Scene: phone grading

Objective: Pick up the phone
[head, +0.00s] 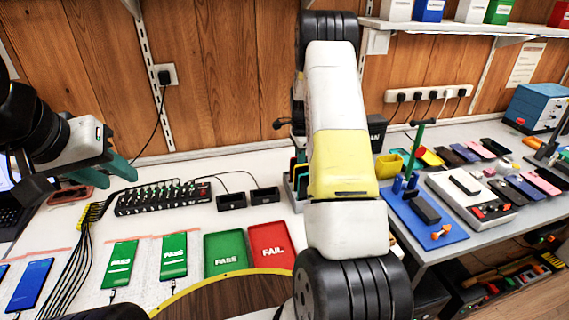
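Two phones with green screens, one at left (120,265) and one beside it (173,258), lie on the white table. A blue-screened phone (30,285) lies left of them, and part of another shows at the left edge. Cables run to the green phones. My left gripper (98,174) has teal fingers spread apart and appears empty. It is above the back left of the table, behind the phones. My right arm crosses the middle of the picture; its gripper does not show. Which phone the task means I cannot tell.
A green PASS tray (226,271) and a red FAIL tray (271,262) lie right of the phones. A black multi-port box (163,199) stands behind them. A reddish case-like object (71,195) lies near my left gripper. A grey side table (463,233) at right holds tools and several phones.

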